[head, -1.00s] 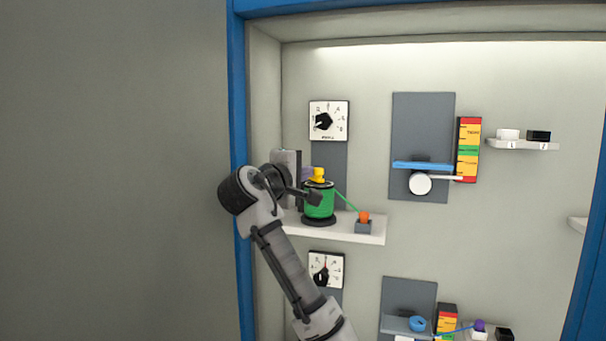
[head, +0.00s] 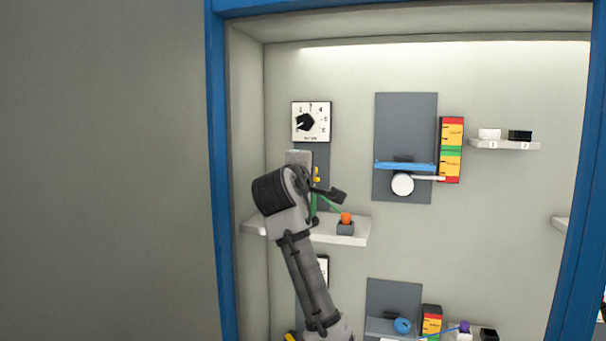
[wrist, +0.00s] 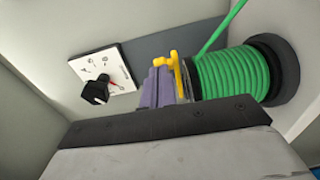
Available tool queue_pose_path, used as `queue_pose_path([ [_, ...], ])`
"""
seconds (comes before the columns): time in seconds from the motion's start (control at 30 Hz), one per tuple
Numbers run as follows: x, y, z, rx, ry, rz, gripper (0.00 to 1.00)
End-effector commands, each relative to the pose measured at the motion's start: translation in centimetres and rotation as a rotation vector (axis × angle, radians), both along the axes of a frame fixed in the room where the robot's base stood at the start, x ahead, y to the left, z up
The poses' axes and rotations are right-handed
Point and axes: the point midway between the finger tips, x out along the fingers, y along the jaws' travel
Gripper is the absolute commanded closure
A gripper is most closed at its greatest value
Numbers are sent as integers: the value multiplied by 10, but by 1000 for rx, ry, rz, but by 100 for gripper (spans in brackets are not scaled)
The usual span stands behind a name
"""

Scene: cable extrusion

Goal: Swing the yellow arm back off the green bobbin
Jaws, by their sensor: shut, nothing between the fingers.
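The green bobbin (wrist: 232,75) shows in the wrist view at the right, wound with cable, with a black flange at its far end. The yellow arm (wrist: 177,72) is at its near end. My gripper (wrist: 158,76) is shut and empty, its purple fingers just left of the yellow arm; I cannot tell whether they touch it. In the head view my arm covers most of the bobbin; a thin green strip (head: 313,206) and part of the yellow arm (head: 317,175) show.
A dial (head: 310,122) is on the wall above. The white shelf (head: 353,235) holds an orange ball on a grey block (head: 345,228), with green cable running to it. A grey panel with a blue bar (head: 404,166) is to the right. The blue frame (head: 217,200) stands at the left.

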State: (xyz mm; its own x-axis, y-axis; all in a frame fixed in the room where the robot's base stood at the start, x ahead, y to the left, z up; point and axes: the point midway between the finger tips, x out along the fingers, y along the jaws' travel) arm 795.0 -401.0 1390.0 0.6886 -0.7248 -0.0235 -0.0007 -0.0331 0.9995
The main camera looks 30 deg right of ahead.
Motion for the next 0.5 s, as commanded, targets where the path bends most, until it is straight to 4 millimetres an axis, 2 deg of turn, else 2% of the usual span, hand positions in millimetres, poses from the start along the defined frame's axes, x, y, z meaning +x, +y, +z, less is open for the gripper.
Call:
queue_pose_path([
  [0.5, 4, -24, 0, 0, 0, -1, 100],
])
